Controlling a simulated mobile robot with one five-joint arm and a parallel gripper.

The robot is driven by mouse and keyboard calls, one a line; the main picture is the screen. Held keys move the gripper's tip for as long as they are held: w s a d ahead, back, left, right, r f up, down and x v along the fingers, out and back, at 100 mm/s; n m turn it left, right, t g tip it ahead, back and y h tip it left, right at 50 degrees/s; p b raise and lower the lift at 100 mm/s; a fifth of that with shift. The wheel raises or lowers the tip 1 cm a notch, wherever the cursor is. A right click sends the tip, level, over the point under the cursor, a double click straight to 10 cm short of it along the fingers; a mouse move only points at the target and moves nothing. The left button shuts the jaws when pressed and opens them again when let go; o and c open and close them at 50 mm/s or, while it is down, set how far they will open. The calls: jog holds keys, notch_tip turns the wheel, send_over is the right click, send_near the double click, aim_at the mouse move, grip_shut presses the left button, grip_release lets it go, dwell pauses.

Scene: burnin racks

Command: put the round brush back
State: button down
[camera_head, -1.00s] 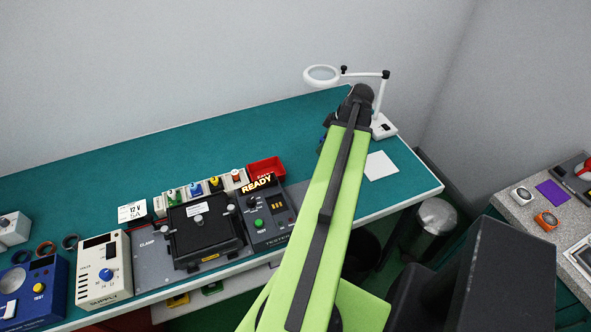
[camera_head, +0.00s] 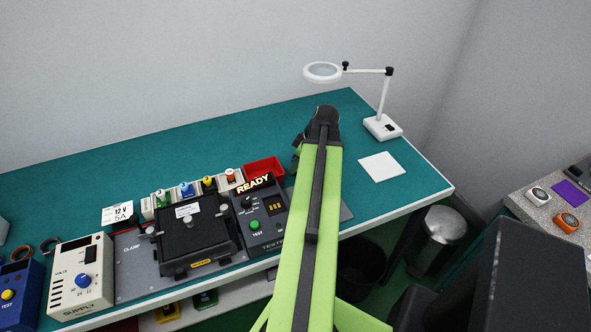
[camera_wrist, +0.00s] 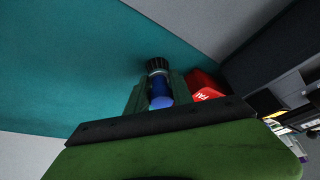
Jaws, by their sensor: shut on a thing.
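The round brush (camera_wrist: 160,92) shows in the wrist view as a blue cylinder with a dark ridged or bristled end that points away from me. My gripper (camera_wrist: 157,86) is shut on it, with one jaw on each side of the blue body. The brush is over or near the teal bench top (camera_wrist: 70,65); I cannot tell its height. In the head view my arm hides most of the gripper, and the brush cannot be made out there.
A red bin (camera_head: 263,168) stands left of my arm's end; it also shows close right of the brush in the wrist view (camera_wrist: 203,84). The tester (camera_head: 262,222) and clamp (camera_head: 196,236) lie nearer. A magnifier lamp (camera_head: 382,127) and white square (camera_head: 381,167) are at right. The back-left bench is clear.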

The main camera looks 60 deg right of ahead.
jog(key=shift+f, duration=0.15)
jog(key=c, duration=1.1)
grip_release()
jog(key=shift+r, duration=0.2)
jog(key=shift+r, duration=0.25)
jog(key=p+v, duration=1.1)
jog(key=shift+s+r, duration=0.15)
jog(key=shift+r, duration=0.15)
